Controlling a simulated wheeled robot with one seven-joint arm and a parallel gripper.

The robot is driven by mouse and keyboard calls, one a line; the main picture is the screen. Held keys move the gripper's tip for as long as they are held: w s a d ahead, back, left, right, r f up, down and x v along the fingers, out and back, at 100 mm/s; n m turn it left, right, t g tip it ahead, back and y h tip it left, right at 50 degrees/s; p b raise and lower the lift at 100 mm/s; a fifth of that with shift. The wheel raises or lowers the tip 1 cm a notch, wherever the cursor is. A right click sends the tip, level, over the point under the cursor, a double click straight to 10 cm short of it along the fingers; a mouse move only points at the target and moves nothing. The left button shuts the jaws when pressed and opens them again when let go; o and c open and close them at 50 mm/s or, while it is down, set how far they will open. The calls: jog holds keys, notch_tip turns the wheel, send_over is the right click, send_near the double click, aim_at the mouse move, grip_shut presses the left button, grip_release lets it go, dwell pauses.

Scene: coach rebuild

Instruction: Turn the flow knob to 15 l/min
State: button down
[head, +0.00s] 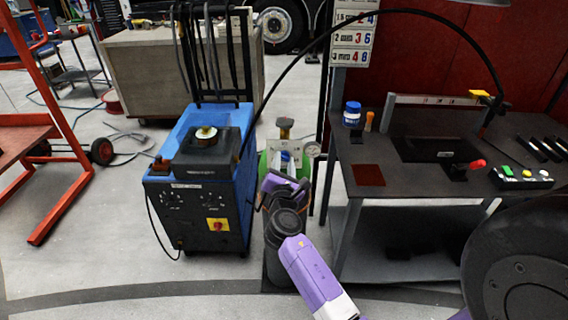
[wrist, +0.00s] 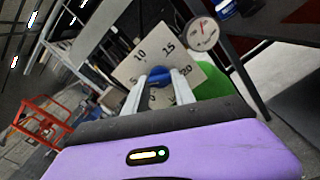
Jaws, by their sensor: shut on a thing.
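The flow dial plate (wrist: 154,46) is a pale tilted square in the wrist view, with 5, 10, 15 and 20 readable around the knob. The blue flow knob (wrist: 157,77) sits at its middle, between the two fingers of my gripper (wrist: 158,75), which is shut on it. The fingers hide part of the knob and the lower dial. I cannot tell which number the knob points to.
A round pressure gauge (head: 313,150) is just right of the plate. The green cylinder (head: 265,168) stands behind my arm. A blue and black welding machine (head: 195,195) is close on the left, a dark workbench (head: 350,150) close on the right.

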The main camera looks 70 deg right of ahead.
jog(key=m+b, duration=1.7)
jog(key=m, duration=0.6)
jog(key=shift+m, duration=0.6)
jog(key=c, duration=1)
grip_release()
jog(key=shift+r, duration=0.1)
jog(key=shift+c, duration=0.2)
jog(key=shift+a, duration=0.1)
